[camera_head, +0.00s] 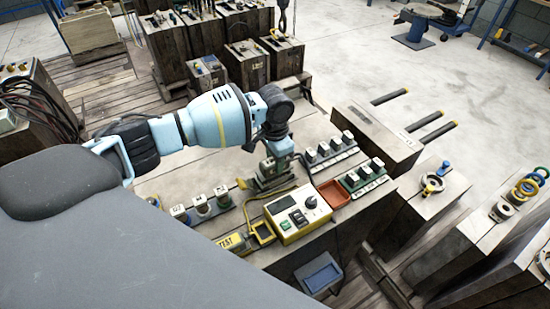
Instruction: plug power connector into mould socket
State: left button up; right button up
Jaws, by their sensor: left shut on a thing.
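My left arm reaches in from the left, and my left gripper (270,174) points down over the bench. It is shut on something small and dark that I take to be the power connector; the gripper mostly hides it. A dark, greenish block (272,185) sits right under the fingers and may be the mould. Its socket cannot be made out, nor whether the connector touches it. A thin yellow-orange cable (249,207) loops on the bench from near the gripper towards the yellow tester (300,214). My right gripper is not in view.
Labelled parts stand in rows left (201,206) and right (335,147) of the gripper. A red tray (333,194) lies right of the tester, and a yellow "TEST" label (231,241) is at the front. Wooden blocks with rings (432,183) stand at the right.

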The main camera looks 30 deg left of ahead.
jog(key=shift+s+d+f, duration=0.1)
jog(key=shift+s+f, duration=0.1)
pick_arm(q)
jog(key=shift+p, duration=0.45)
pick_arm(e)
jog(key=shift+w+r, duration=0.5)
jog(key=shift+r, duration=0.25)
pick_arm(q)
jog(key=shift+f, duration=0.85)
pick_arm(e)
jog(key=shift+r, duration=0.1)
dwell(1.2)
pick_arm(q)
jog(key=o, duration=1.7)
jog(key=shift+c, duration=0.2)
jog(key=shift+r, duration=0.1)
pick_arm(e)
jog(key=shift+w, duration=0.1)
pick_arm(q)
jog(key=shift+r+p, duration=1.8)
jog(key=shift+r, duration=1.9)
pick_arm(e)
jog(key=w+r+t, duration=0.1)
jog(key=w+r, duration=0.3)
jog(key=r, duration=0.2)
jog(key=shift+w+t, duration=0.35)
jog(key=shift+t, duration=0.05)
